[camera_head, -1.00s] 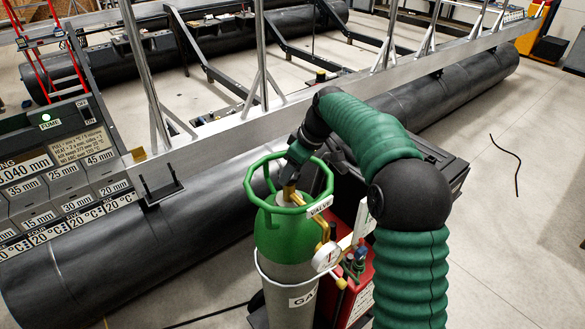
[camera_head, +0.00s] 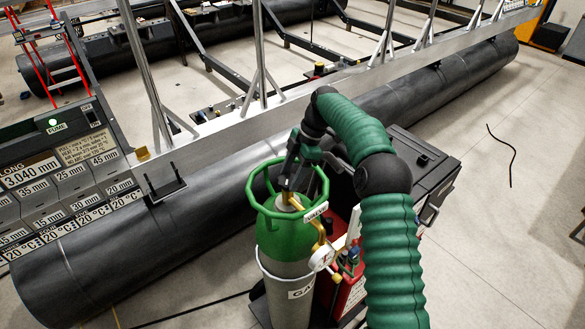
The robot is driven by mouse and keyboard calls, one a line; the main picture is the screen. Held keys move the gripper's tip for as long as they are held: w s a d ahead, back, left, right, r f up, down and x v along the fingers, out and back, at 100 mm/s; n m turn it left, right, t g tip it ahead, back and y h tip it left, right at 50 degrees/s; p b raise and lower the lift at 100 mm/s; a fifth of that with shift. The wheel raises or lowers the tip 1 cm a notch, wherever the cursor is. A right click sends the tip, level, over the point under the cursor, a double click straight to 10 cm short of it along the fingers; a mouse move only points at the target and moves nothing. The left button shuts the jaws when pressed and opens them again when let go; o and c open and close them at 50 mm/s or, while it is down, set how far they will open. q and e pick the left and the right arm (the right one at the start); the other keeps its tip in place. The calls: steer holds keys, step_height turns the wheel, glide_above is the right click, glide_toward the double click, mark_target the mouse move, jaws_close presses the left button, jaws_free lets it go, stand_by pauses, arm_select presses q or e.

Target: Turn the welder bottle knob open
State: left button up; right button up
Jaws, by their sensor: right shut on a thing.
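The welder bottle (camera_head: 290,245) stands upright at the lower middle, green on top and grey below, with a label on its front. A green ring guard (camera_head: 262,203) with a VALVE tag (camera_head: 315,211) circles its top. My right gripper (camera_head: 287,186) reaches down into the ring from above and is shut at the brass valve (camera_head: 290,201) on the bottle's top. The knob itself is mostly hidden by the fingers. A round gauge (camera_head: 322,258) sits on the bottle's right side. My left gripper is not in view.
A red welder unit (camera_head: 350,293) and a dark case (camera_head: 425,170) stand right of the bottle. A grey panel (camera_head: 60,180) is at left.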

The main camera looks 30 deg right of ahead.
steer(key=shift+w+a+f+n+g+p, duration=0.15)
steer(key=shift+n+g, duration=0.1)
steer(key=shift+n, duration=0.25)
steer(key=shift+d+f+n+g+p, duration=0.15)
steer(key=shift+n+g, duration=0.1)
steer(key=shift+n, duration=0.25)
steer(key=shift+a+r+n, duration=0.15)
steer(key=shift+n, duration=0.45)
steer(key=shift+w+r, duration=0.1)
steer(key=o, duration=1.4)
steer(key=shift+c, duration=0.2)
steer(key=shift+w, duration=0.1)
